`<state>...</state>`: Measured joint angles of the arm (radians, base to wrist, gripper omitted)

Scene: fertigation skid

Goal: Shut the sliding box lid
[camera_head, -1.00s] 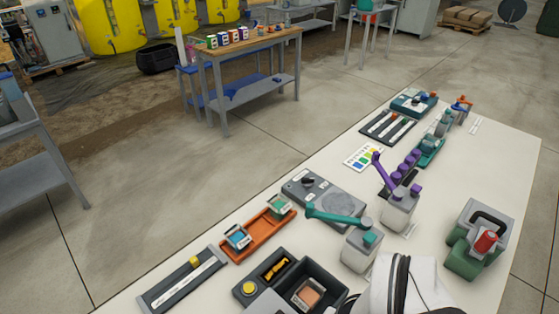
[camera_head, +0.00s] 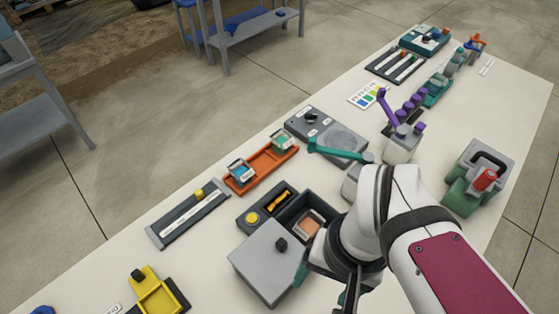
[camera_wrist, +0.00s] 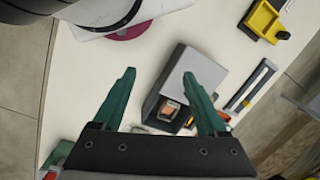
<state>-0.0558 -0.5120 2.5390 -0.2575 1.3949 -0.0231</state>
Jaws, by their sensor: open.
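The box (camera_head: 242,224) is dark grey and stands on the white table in the head view, low and centre. Its light grey lid (camera_head: 268,268) with a black knob (camera_head: 281,243) is slid toward the picture's lower left, so the compartment stands open. A copper-coloured item (camera_head: 309,224) lies inside. The wrist view also shows the lid (camera_wrist: 205,68) and the copper item (camera_wrist: 169,110). My gripper (camera_wrist: 159,73) is open and empty, its teal fingers spread above the box area. In the head view my wrist partly hides the box's right side, and contact cannot be told.
An orange tray (camera_head: 262,172) and a grey slide rail (camera_head: 188,215) lie behind. A yellow fixture (camera_head: 160,292) stands lower left. A teal-handled valve (camera_head: 335,152) and a green holder (camera_head: 478,178) are to the right.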

